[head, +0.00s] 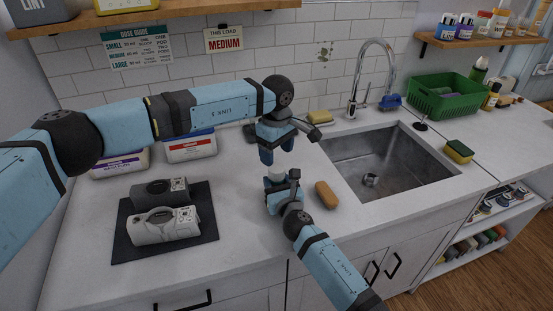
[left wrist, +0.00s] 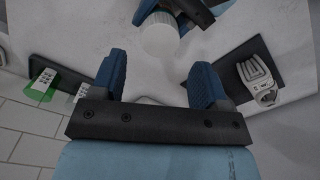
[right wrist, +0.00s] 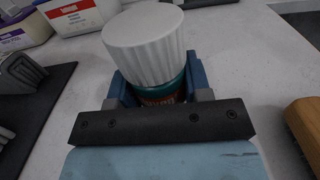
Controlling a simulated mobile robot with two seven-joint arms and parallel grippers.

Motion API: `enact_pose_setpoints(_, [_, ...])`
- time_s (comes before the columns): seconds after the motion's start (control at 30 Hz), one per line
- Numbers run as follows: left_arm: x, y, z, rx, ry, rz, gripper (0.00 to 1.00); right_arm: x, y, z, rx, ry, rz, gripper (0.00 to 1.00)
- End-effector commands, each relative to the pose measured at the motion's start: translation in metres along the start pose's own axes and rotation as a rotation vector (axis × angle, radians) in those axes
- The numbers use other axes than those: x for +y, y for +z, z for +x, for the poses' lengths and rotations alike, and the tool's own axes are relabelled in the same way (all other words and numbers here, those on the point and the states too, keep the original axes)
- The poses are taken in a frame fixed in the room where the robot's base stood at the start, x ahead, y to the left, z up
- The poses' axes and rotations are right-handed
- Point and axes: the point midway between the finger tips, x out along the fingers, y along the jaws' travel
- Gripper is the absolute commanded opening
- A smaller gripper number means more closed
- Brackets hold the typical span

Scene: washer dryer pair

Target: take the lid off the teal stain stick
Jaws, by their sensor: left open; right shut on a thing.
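The stain stick (right wrist: 162,92) is upright in my right gripper (head: 281,184), which is shut on its body. Its teal band shows just under a wide white ribbed lid (right wrist: 150,45). The lid is on the stick; it also shows in the left wrist view (left wrist: 159,38) and small in the head view (head: 276,172). My left gripper (head: 276,152) is open and empty just above the lid, pointing down. In the left wrist view the lid lies beyond the open fingers (left wrist: 160,80), not between them. Most of the stick's body is hidden by the right fingers.
A brown brush or sponge (head: 326,194) lies right of my right gripper. The sink (head: 385,165) is farther right. A dark mat (head: 125,243) with two label-maker-like devices (head: 165,226) is at left. Tubs (head: 190,147) stand behind, by the tiled wall.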

Motion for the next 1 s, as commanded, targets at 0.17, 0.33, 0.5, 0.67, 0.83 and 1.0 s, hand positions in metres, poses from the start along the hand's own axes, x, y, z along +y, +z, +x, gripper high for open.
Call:
enact_pose_setpoints(0.17, [-0.001, 0.0, -0.011, -0.001, -0.001, 0.123, 0.68, 0.0, 0.0, 0.0, 0.0, 0.0, 0.0, 0.0])
enact_pose_setpoints(0.33, [-0.001, 0.0, 0.008, -0.002, -0.002, 0.133, 0.68, 0.0, 0.0, 0.0, 0.0, 0.0, 0.0, 0.0])
enact_pose_setpoints(0.5, [-0.001, 0.0, 0.035, -0.001, -0.002, 0.132, 0.68, 0.0, 0.0, 0.0, 0.0, 0.0, 0.0, 0.0])
enact_pose_setpoints(0.67, [0.0, 0.001, 0.054, -0.001, -0.001, 0.133, 0.68, 0.0, 0.0, 0.0, 0.0, 0.0, 0.0, 0.0])
enact_pose_setpoints(0.83, [-0.001, 0.0, 0.064, 0.0, -0.001, 0.132, 0.68, 0.0, 0.0, 0.0, 0.0, 0.0, 0.0, 0.0])
enact_pose_setpoints(1.0, [-0.001, 0.0, 0.065, 0.0, -0.001, 0.132, 0.68, 0.0, 0.0, 0.0, 0.0, 0.0, 0.0, 0.0])
